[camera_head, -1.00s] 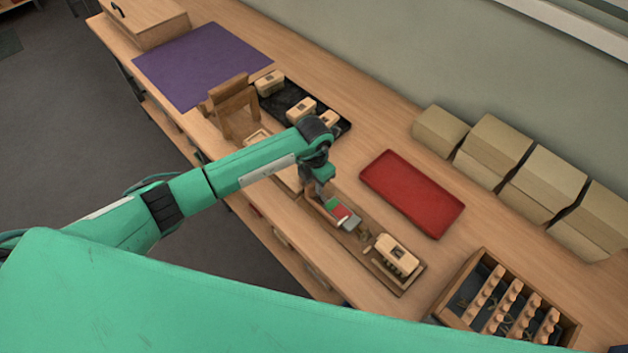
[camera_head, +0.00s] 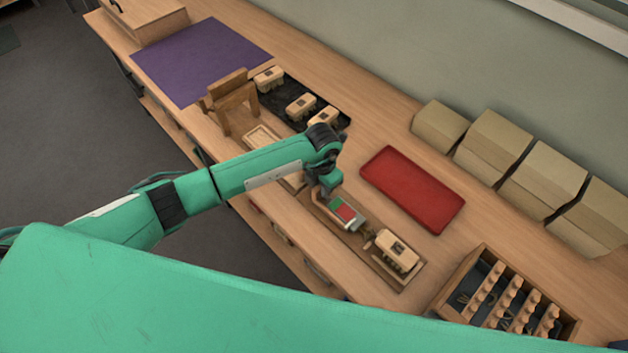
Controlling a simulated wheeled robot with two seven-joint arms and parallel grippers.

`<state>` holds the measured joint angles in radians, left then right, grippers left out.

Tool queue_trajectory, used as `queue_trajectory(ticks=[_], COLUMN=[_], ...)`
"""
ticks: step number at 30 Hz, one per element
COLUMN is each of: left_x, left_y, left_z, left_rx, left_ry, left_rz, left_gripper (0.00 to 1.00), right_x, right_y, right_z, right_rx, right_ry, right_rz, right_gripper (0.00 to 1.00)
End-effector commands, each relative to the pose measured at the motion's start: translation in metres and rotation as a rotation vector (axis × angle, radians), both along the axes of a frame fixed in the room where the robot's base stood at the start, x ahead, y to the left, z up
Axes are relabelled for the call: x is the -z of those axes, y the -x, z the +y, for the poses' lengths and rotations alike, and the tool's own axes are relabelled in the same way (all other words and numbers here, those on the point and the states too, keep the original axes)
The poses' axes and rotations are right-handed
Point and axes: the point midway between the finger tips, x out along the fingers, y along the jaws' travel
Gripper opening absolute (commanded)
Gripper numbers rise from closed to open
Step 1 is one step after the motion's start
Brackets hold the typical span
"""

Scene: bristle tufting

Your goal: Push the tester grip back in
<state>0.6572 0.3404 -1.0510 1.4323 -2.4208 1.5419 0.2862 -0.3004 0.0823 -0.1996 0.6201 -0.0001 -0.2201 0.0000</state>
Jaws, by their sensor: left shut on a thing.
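The tester is a long wooden base (camera_head: 404,286) along the bench's front edge. A red-and-green panel with a grey end (camera_head: 344,211) sits on its left part. A pale bristled brush block (camera_head: 398,249) stands on its right part, with a small brownish piece between them. My left gripper (camera_head: 327,195) is low over the base's left end, just left of the panel. It is shut on the tester grip, which is mostly hidden by the gripper and wrist. My right gripper is out of view.
A red tray (camera_head: 413,190) lies behind the tester. A wooden box with peg rows (camera_head: 507,307) is at the right. A black mat with pale blocks (camera_head: 285,88) and a wooden stand (camera_head: 231,100) are at the left. Boxes (camera_head: 492,143) line the wall.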

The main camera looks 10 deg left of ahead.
Motion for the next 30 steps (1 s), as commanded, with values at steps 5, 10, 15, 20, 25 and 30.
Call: queue_trajectory(ticks=[5, 10, 15, 20, 25, 30], left_x=[0.001, 0.0, 0.0, 0.0, -0.002, -0.02], left_y=[0.014, 0.015, 0.015, 0.014, 0.014, 0.013], left_z=[-0.021, -0.022, -0.022, -0.021, -0.021, -0.021], left_rx=[0.005, 0.002, 0.002, 0.002, 0.001, 0.003], left_ry=[0.004, 0.004, 0.003, 0.003, 0.003, 0.003], left_rz=[0.001, 0.003, 0.002, 0.002, 0.001, -0.003], left_gripper=[0.0, 0.0, 0.25, 0.25, 0.25, 0.25], right_x=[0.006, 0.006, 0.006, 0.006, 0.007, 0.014], right_y=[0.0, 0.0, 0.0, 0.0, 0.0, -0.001], right_z=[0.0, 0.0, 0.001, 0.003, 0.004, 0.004], right_rx=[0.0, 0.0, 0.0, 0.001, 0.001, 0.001], right_ry=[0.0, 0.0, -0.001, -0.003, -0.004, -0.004], right_rz=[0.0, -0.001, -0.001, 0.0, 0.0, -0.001], right_gripper=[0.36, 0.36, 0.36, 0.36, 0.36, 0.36])
